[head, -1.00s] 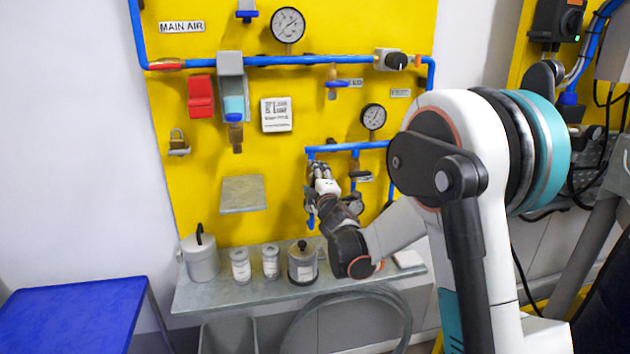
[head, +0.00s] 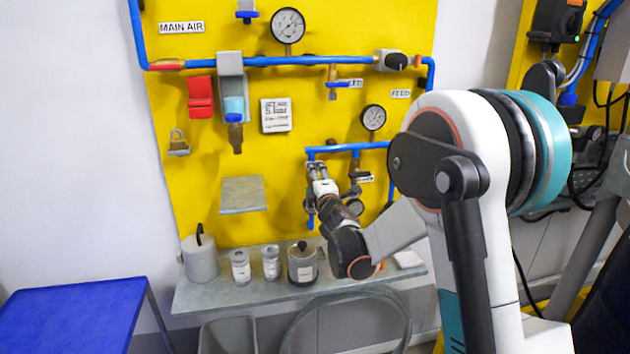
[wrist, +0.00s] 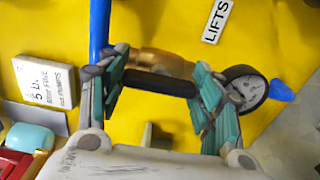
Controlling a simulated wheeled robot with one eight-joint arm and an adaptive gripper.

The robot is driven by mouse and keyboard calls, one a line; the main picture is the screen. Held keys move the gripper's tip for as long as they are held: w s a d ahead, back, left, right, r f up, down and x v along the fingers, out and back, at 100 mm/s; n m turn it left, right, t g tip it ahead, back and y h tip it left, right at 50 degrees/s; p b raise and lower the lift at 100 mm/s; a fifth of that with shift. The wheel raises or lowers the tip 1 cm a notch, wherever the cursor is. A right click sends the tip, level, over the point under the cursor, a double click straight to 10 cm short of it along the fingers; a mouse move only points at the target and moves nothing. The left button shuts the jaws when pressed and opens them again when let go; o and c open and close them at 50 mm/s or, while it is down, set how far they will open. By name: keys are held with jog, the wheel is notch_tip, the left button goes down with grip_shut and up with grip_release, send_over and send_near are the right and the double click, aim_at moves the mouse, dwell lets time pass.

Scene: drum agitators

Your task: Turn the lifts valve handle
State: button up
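The LIFTS label (wrist: 217,20) is on the yellow panel at the top of the wrist view. A brass valve body (wrist: 160,62) sits below and left of it, joined to a blue pipe. A black bar, which looks like the lifts valve handle (wrist: 160,82), lies crosswise in front of the brass. My gripper (wrist: 160,92) is open, with one teal-padded finger near each end of the bar. I cannot tell whether the pads touch it. In the head view my gripper (head: 317,168) is at the panel below the short blue pipe and hides most of the valve.
A small gauge (wrist: 245,88) is close beside the right finger. A vertical blue pipe (wrist: 98,28) runs by the left finger. A paper notice (head: 276,115) and a grey plate (head: 243,195) are to the left. A shelf (head: 215,298) with several containers lies below.

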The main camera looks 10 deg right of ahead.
jog(key=o, duration=0.4)
jog(key=shift+o, duration=0.2)
jog(key=shift+s, duration=0.1)
jog(key=s, duration=1.1)
jog(key=shift+s, duration=0.4)
